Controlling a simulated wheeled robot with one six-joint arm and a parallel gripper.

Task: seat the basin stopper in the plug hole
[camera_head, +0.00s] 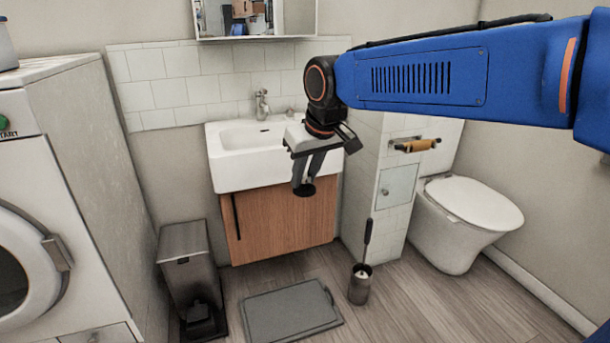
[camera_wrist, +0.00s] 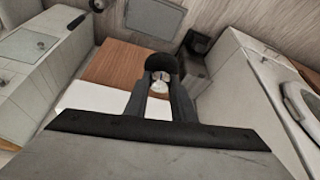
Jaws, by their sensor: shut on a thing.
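My gripper (camera_head: 305,178) points down and is shut on a small dark round basin stopper (camera_head: 304,190). In the head view they appear in front of the wooden cabinet, below the basin's rim level. In the wrist view the stopper (camera_wrist: 161,63) shows as a dark disc at the tips of my gripper (camera_wrist: 160,80). The white basin (camera_head: 236,174) is mounted on the wall, with a chrome tap (camera_head: 262,104) at its back. The plug hole cannot be clearly made out in either view.
A wooden cabinet (camera_head: 270,228) is under the basin. A tiled partition (camera_head: 397,168) and toilet (camera_head: 466,215) stand to the right. A pedal bin (camera_head: 190,262), grey mat (camera_head: 290,312) and toilet brush holder (camera_head: 360,286) are on the floor. A washing machine (camera_head: 85,140) is at left.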

